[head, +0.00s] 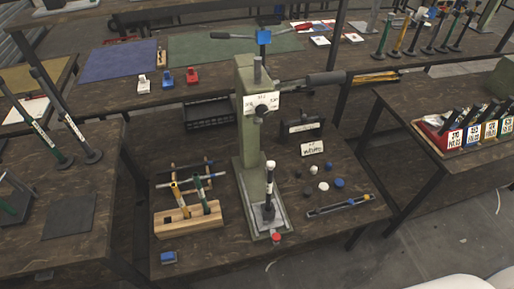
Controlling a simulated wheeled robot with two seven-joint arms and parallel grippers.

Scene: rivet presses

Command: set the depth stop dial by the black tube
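The green rivet press (249,140) stands upright on the middle table. A white label plate (262,102) is on its upper front, with a small dark knob just below it. A black tube (269,207) with a white band and white top stands upright on the grey base plate (258,229), in front of the column. A red knob (276,237) sits at the front edge of that plate. I cannot tell which part is the depth stop dial, and no scale is readable. Neither gripper is in view.
A wooden rack (188,221) of tools is left of the press. Several small caps, a white card (312,148) and a dark tray with a rod (340,205) are to its right. The press handle (326,78) sticks out rightward. The table's front right is fairly clear.

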